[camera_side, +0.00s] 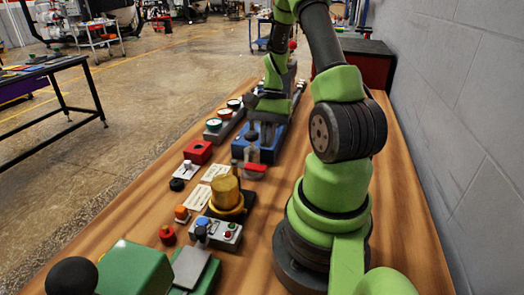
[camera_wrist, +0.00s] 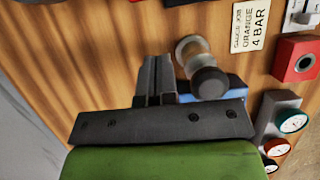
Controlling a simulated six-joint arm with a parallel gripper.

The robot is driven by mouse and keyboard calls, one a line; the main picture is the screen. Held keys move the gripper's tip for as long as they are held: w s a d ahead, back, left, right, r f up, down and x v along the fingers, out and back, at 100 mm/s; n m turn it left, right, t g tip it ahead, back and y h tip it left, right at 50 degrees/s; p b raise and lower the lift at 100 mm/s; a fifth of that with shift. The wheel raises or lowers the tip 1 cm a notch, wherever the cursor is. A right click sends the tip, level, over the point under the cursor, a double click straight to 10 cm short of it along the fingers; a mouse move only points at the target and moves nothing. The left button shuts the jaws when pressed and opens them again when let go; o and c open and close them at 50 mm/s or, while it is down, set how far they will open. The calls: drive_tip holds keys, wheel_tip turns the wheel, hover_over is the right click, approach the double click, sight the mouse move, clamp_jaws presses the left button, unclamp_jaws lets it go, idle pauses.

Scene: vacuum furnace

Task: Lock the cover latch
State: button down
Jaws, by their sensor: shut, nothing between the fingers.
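My gripper (camera_wrist: 155,82) is shut and empty, with its dark fingers side by side in the wrist view. In the side view my gripper (camera_side: 267,134) points down over a blue base (camera_side: 272,152). Right beside the fingers stands a pale cylinder with a black round knob (camera_wrist: 208,82); I cannot tell if they touch. A red piece (camera_side: 255,172) sits at the near end of the blue base. I cannot tell for certain which part is the cover latch. My gripper hides much of the blue base (camera_wrist: 225,88) in the wrist view.
A red block (camera_side: 198,152) and several gauges (camera_side: 213,125) line the left. Nearer stand a yellow cylinder (camera_side: 226,190), a grey button box (camera_side: 222,233) and a green box (camera_side: 133,268). A label card (camera_wrist: 250,25) lies on the wooden table. A grey wall (camera_side: 455,110) bounds the right.

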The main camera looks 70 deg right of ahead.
sight(260, 170)
drive_tip(key=shift+a+f, duration=0.25)
drive_tip(key=shift+a, duration=0.9)
drive_tip(key=shift+a+f, duration=0.25)
drive_tip(key=shift+a, duration=0.85)
drive_tip(key=shift+s+a+m+t, duration=0.15)
drive_tip(key=shift+a+m+t, duration=0.2)
drive_tip(key=shift+m, duration=0.35)
drive_tip(key=shift+s+a, duration=0.1)
drive_tip(key=shift+a, duration=0.1)
drive_tip(key=shift+s+a, duration=0.15)
drive_tip(key=shift+a, duration=1.4)
drive_tip(key=shift+m+t, duration=0.25)
drive_tip(key=shift+m, duration=0.45)
drive_tip(key=shift+w+a, duration=0.7)
drive_tip(key=shift+a, duration=0.35)
drive_tip(key=shift+w+a, duration=0.65)
drive_tip(key=shift+a, duration=0.35)
